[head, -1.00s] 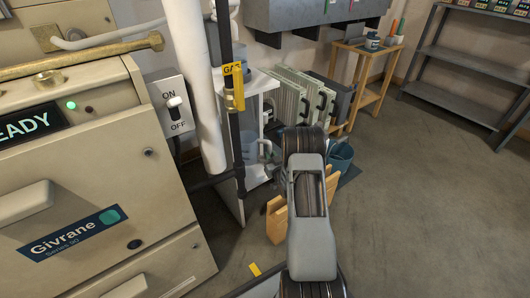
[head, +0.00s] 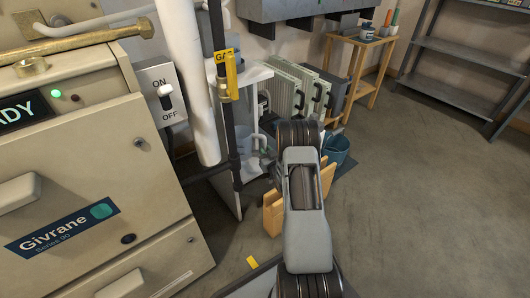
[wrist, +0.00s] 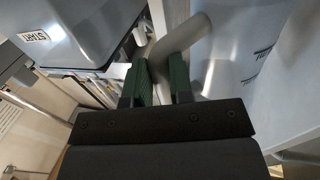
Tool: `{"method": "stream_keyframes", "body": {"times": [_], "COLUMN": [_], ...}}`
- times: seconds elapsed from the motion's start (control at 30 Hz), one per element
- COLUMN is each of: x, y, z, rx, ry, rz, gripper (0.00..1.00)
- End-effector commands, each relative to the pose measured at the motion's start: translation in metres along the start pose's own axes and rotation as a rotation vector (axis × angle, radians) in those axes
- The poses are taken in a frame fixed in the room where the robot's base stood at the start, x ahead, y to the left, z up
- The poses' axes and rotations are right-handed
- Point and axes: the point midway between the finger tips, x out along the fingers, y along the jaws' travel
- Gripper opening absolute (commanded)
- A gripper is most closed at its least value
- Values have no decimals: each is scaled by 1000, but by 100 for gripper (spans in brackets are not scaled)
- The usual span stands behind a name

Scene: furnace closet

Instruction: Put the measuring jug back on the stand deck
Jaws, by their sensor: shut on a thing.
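The measuring jug (wrist: 235,60) is a translucent blue-grey vessel with dark scale marks, filling the right of the wrist view. My gripper (wrist: 160,88) has green-padded fingers, shut on the jug's grey handle (wrist: 182,42). In the head view the jug (head: 252,160) shows small and partly hidden, behind the black pipe and close to the white stand (head: 226,195). My arm hides most of my gripper there. I cannot tell whether the jug touches the deck.
The cream Givrane cabinet (head: 90,190) fills the left. A black pipe with a yellow tag (head: 224,57) stands before the stand. A wooden holder (head: 273,214) and a blue bucket (head: 336,148) are close by my arm. The floor at right is clear.

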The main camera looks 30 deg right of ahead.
Motion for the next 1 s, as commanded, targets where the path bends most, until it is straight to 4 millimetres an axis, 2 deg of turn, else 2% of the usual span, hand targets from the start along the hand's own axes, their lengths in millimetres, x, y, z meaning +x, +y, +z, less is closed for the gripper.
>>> {"method": "stream_keyframes", "body": {"times": [0.63, 1.0], "x": [0, 0], "y": [0, 0], "z": [42, 54], "rx": [1, 0], "ry": [-1, 2], "rz": [1, 0], "gripper": [0, 0]}}
